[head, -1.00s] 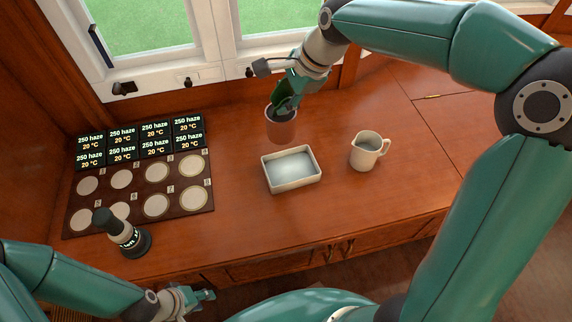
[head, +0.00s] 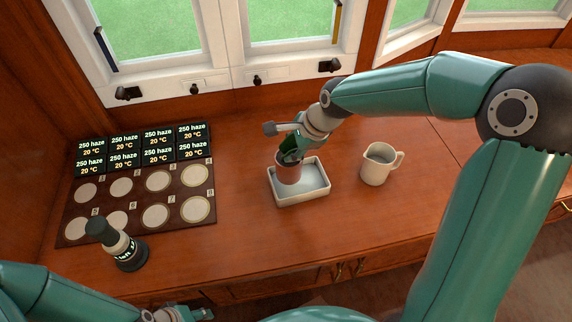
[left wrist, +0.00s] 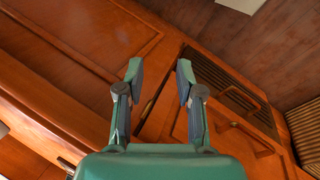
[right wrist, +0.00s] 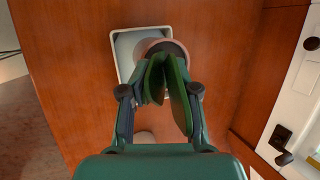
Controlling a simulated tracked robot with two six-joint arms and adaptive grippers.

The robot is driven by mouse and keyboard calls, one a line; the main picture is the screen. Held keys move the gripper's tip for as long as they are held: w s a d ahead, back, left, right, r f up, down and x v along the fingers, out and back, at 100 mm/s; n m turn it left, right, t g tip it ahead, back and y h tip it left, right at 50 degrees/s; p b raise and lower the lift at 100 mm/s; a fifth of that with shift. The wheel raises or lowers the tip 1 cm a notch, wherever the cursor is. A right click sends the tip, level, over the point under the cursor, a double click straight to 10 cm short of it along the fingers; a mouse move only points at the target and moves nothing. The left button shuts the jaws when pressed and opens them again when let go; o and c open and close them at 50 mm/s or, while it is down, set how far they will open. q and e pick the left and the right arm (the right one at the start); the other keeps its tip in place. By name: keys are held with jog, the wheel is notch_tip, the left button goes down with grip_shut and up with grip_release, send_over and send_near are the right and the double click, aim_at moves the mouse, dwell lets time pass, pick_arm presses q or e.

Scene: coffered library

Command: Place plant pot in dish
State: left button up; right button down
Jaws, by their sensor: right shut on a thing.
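The plant pot (head: 289,173) is terracotta-coloured with green leaves. It is over the left part of the white rectangular dish (head: 314,193); I cannot tell whether it touches the dish floor. My right gripper (head: 291,151) is shut on the pot's plant from above. In the right wrist view the green leaves (right wrist: 173,85) are between the fingers, with the pot's rim (right wrist: 148,46) below and the dish (right wrist: 122,42) around and behind it. My left gripper (left wrist: 159,72) is open and empty in front of the cabinet; in the head view it shows at the bottom edge (head: 203,313).
A white jug (head: 377,165) stands right of the dish. At left are a dark board with pale discs (head: 157,182), several black label cards (head: 157,135) and a dark bottle-like tool (head: 124,247). Windows line the back. The counter in front of the dish is clear.

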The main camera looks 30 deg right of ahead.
aim_at(288, 164)
jog(key=shift+f+b, duration=0.5)
jog(key=shift+f, duration=1.75)
jog(key=c, duration=0.8)
grip_release()
jog(key=shift+c, duration=0.2)
jog(key=shift+d+r, duration=0.1)
jog(key=shift+r, duration=0.25)
jog(key=p+v, duration=0.2)
jog(key=v, duration=0.9)
jog(key=shift+s+r+p, duration=0.15)
jog(key=shift+r+p, duration=0.05)
jog(key=shift+p, duration=0.1)
